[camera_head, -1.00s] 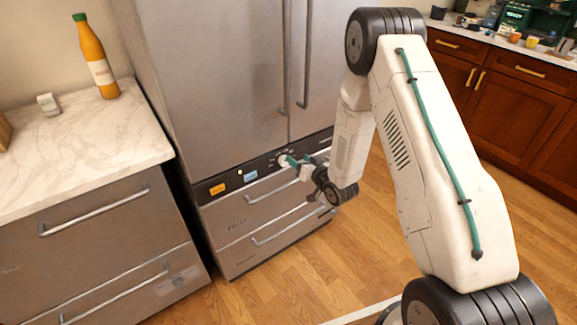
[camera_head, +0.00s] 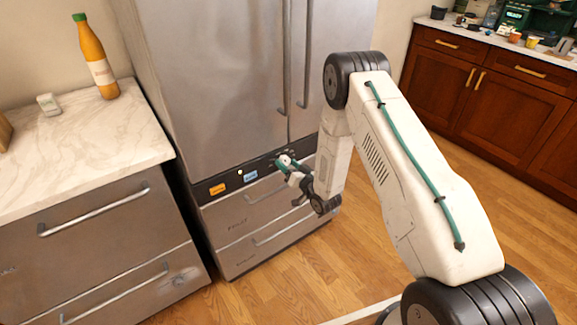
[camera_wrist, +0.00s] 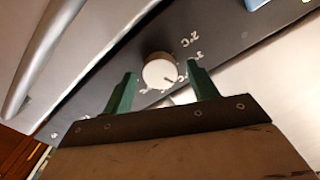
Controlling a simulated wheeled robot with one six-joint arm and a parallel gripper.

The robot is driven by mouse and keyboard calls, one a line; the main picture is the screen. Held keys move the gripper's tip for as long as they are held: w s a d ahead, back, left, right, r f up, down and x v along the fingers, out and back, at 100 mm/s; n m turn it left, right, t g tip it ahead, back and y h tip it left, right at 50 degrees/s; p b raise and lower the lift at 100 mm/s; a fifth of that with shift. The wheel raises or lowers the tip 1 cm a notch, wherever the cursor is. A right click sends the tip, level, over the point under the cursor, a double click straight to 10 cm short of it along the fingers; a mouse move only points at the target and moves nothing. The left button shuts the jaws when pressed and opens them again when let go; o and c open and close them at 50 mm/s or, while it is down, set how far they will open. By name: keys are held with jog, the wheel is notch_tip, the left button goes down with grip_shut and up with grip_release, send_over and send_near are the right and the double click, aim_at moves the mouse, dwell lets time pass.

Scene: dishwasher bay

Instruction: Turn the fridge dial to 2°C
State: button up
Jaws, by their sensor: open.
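The fridge dial (camera_wrist: 159,72) is a round white knob on the dark control strip (camera_wrist: 112,82). In the wrist view it lies between the two green fingers of my open gripper (camera_wrist: 161,76), with gaps on both sides. A small dark mark on its face seems to point to the lower right. The "2°C" label (camera_wrist: 189,40) is up and right of the dial. Other white markings around the dial are small and partly hidden by the right finger. In the head view my gripper (camera_head: 284,164) is at the strip, and the dial is hard to make out there.
The steel fridge (camera_head: 215,75) has long vertical door handles (camera_head: 283,60) above the strip and drawers with bar handles (camera_head: 285,225) below. Orange (camera_head: 217,189) and blue (camera_head: 250,175) labels sit left of the gripper. A marble counter (camera_head: 85,150) with a bottle (camera_head: 95,58) stands left. The wooden floor is clear.

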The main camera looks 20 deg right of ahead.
jog(key=c, duration=1)
jog(key=shift+n, duration=0.4)
jog(key=n, duration=0.7)
jog(key=shift+n, duration=0.3)
jog(key=n, duration=0.3)
jog(key=shift+n, duration=2.2)
